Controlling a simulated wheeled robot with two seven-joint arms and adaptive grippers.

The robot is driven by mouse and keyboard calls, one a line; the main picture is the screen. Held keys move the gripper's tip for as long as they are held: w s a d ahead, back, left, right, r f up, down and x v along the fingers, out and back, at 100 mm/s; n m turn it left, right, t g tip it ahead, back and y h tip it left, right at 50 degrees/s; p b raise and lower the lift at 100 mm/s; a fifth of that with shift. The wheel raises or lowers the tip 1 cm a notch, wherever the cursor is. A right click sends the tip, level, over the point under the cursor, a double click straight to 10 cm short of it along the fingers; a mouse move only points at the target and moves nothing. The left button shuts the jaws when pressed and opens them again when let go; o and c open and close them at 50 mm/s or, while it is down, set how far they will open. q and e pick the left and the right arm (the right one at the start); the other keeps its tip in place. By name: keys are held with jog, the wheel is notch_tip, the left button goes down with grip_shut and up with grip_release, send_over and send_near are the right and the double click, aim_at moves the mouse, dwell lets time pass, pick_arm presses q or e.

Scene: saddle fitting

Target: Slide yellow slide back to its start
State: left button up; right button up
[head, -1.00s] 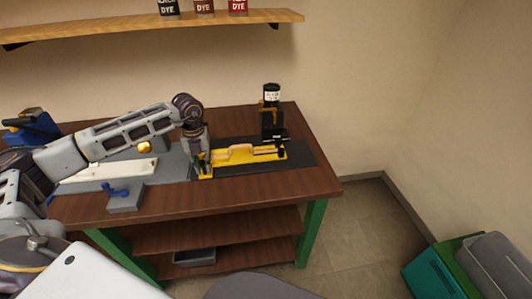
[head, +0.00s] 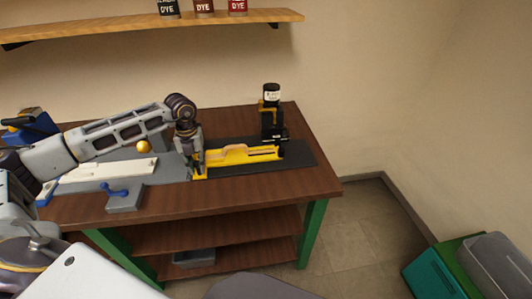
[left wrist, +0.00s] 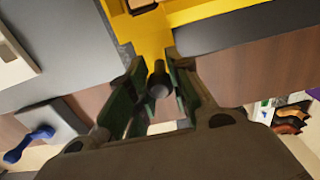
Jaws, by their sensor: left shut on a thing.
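The yellow slide (head: 235,155) lies on a long black base (head: 295,160) on the workbench. Its left end, with a dark round knob (left wrist: 158,86), shows in the left wrist view. My left gripper (head: 197,174) points down at the slide's left end. In the left wrist view its fingers (left wrist: 155,100) are shut on the slide's knob, one on each side. They hide part of the slide's end in the head view. My right gripper is not in view.
A black press-like device (head: 271,118) with a labelled top stands at the base's right end. A grey fixture with a blue handle (head: 122,194) sits near the front edge, left of my gripper. A pale strip (head: 105,171) lies behind it. A shelf (head: 150,22) hangs above.

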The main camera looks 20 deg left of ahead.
pick_arm(q)
jog(key=shift+s+a+f, duration=0.1)
jog(key=shift+s+a, duration=0.25)
jog(key=shift+a, duration=0.45)
jog(key=o, duration=0.8)
jog(key=shift+s+a, duration=0.2)
jog(key=shift+s, duration=0.05)
jog(key=shift+w+d, duration=0.2)
jog(key=shift+d, duration=0.05)
